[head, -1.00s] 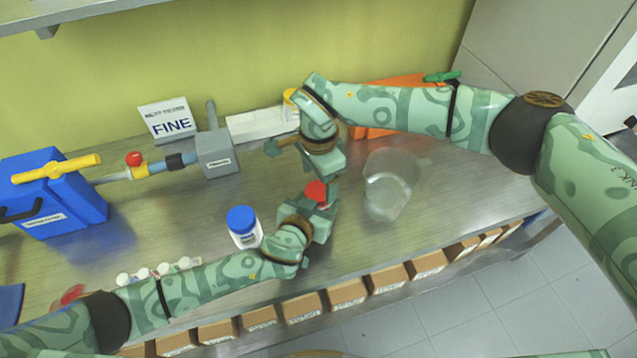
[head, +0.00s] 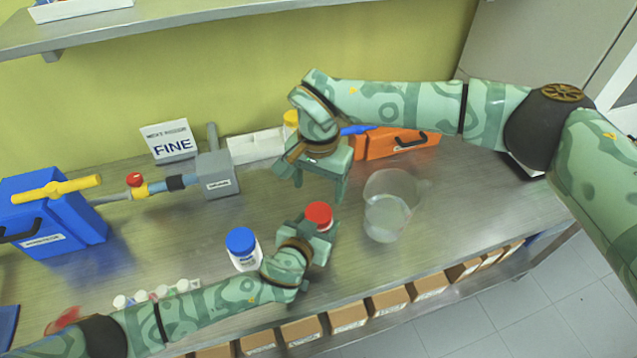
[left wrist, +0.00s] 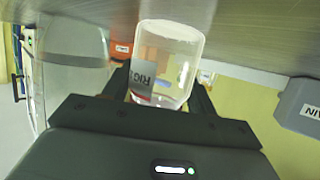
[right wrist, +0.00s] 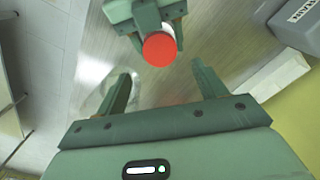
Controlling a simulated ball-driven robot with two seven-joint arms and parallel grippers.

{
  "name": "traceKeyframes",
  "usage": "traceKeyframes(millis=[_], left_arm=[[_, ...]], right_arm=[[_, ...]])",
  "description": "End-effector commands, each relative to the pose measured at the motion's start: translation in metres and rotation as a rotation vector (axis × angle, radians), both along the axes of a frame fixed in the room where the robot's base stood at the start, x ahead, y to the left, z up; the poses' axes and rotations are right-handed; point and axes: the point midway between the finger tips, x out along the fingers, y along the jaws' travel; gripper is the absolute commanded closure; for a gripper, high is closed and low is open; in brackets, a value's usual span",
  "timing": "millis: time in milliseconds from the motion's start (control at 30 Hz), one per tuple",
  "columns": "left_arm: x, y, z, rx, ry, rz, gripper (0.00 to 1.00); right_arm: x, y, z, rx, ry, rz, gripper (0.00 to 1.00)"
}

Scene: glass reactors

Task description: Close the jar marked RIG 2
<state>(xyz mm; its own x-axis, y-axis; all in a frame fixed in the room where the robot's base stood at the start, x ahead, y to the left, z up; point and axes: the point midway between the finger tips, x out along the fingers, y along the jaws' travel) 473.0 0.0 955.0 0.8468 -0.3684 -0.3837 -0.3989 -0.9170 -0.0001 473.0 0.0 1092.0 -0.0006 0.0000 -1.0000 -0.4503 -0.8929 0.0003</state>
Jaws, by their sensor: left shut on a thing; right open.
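A clear glass jar (left wrist: 168,60) is held between the fingers of my left gripper (left wrist: 160,90). Its label reads RIG; the number is hidden. A red lid (head: 319,213) sits at the top of this jar, and it also shows in the right wrist view (right wrist: 159,49). I cannot tell how tight it is. In the head view my left gripper (head: 320,236) is shut around the jar, low over the bench. My right gripper (head: 322,190) is open and empty, above and behind the lid. Its fingers are apart from the lid.
A blue-lidded bottle (head: 242,250) stands left of the held jar, a clear beaker (head: 388,215) right of it. Behind are a grey block (head: 216,178), a FINE sign (head: 170,141), a yellow-lidded container (head: 290,121) and an orange case (head: 405,143). Small vials (head: 160,292) line the front left.

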Motion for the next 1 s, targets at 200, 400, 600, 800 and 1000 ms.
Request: traceKeyframes(millis=[200, 400, 600, 800, 1000], left_arm=[[0.0, 0.0, 0.0, 0.0, 0.0, 0.0, 1.0], [0.0, 0.0, 0.0, 0.0, 0.0, 0.0, 1.0], [0.0, 0.0, 0.0, 0.0, 0.0, 0.0, 1.0], [0.0, 0.0, 0.0, 0.0, 0.0, 0.0, 1.0], [0.0, 0.0, 0.0, 0.0, 0.0, 0.0, 1.0]], right_arm=[[0.0, 0.0, -0.001, 0.0, 0.0, -0.003, 0.3], [-0.001, 0.0, -0.018, 0.0, 0.004, -0.005, 0.3], [-0.001, 0.0, -0.051, 0.0, 0.004, -0.006, 0.3], [0.0, 0.0, -0.074, 0.0, 0.001, -0.005, 0.3], [0.0, 0.0, -0.081, 0.0, 0.0, -0.006, 0.3]])
